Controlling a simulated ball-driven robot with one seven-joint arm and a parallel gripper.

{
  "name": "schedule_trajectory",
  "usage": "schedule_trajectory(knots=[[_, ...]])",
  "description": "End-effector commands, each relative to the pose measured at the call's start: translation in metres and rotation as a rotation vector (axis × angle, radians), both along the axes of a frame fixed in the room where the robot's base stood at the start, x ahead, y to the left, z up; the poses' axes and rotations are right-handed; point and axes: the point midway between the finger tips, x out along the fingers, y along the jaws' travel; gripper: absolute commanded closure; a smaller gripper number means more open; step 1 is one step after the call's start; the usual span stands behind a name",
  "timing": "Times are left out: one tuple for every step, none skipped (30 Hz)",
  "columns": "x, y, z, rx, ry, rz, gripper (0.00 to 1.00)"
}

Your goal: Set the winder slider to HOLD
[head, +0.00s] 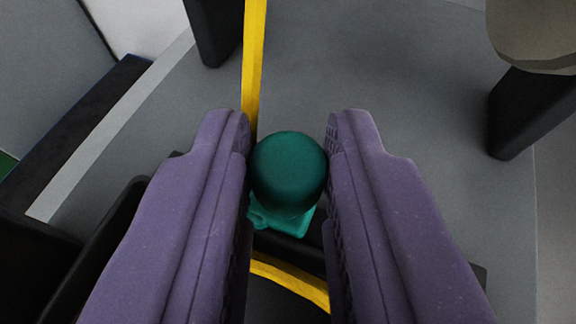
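The winder slider's knob (288,172) is a dark teal, rounded cylinder in the middle of the head view. It sits on a brighter teal base (292,220), mostly hidden under it. My gripper (288,150) has two purple fingers, one on each side of the knob. The knob fills the gap and both ribbed pads appear to touch it, so the gripper looks shut on it. No HOLD mark or other position label can be read. The fingers hide part of the slider's surroundings.
A yellow strip (254,60) runs up from behind the knob, and a curved yellow piece (290,280) lies below it. Dark posts stand at top left (214,30) and right (528,112). A beige rounded object (535,35) is at top right. The grey surface (400,80) beyond is bare.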

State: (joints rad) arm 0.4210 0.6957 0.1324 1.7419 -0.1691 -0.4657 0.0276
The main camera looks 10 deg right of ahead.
Motion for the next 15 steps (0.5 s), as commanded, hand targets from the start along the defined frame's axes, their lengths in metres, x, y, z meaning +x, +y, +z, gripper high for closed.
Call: schedule_trajectory(knots=[[0.0, 0.0, 0.0, 0.0, 0.0, 0.0, 1.0], [0.0, 0.0, 0.0, 0.0, 0.0, 0.0, 1.0], [0.0, 0.0, 0.0, 0.0, 0.0, 0.0, 1.0], [-0.001, -0.001, 0.0, 0.0, 0.0, -0.001, 1.0], [-0.002, -0.003, 0.0, 0.001, 0.0, -0.001, 1.0], [-0.005, -0.008, 0.0, 0.0, 0.0, -0.002, 1.0], [-0.008, -0.013, 0.0, 0.0, 0.0, -0.004, 1.0], [-0.011, -0.018, 0.0, -0.001, 0.0, -0.004, 1.0], [-0.016, -0.026, 0.001, 0.0, 0.0, -0.005, 1.0], [-0.02, -0.032, 0.001, 0.001, 0.001, -0.007, 1.0], [-0.024, -0.037, 0.001, -0.001, 0.002, -0.005, 1.0], [-0.029, -0.044, 0.001, 0.0, 0.002, -0.005, 1.0], [-0.032, -0.048, 0.001, 0.001, 0.001, -0.005, 1.0], [-0.034, -0.052, 0.002, 0.0, 0.0, -0.004, 1.0], [-0.037, -0.056, 0.002, 0.001, 0.0, -0.004, 1.0]])
